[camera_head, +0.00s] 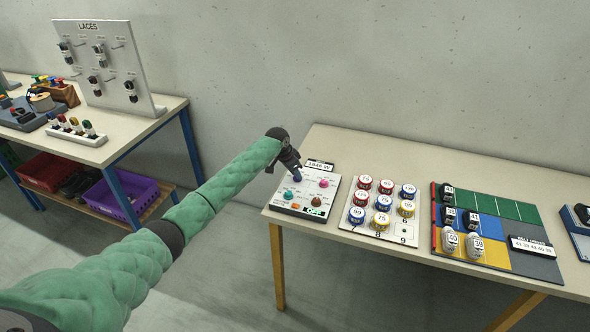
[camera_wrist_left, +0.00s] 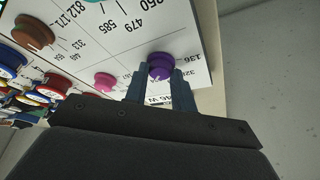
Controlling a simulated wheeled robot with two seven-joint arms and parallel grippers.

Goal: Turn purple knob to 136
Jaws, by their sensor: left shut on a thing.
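The purple knob (camera_wrist_left: 160,65) sits on a white control panel (camera_wrist_left: 205,45) and is between the two fingers of my left gripper (camera_wrist_left: 160,78) in the left wrist view. The fingers are shut on the knob. The printed number 136 shows on the panel close by the knob. In the head view my left gripper (camera_head: 296,176) reaches down at the panel (camera_head: 275,199) and hides most of the purple knob. A display behind the panel reads about 1846 W. My right gripper is not in view.
A pink knob (camera_head: 323,183), a teal knob (camera_head: 289,195) and a brown knob (camera_head: 315,201) are on the same panel. A board of numbered discs (camera_head: 381,205) and a coloured shoe mat (camera_head: 490,215) lie to the right. A laces rack (camera_head: 108,75) stands at the left.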

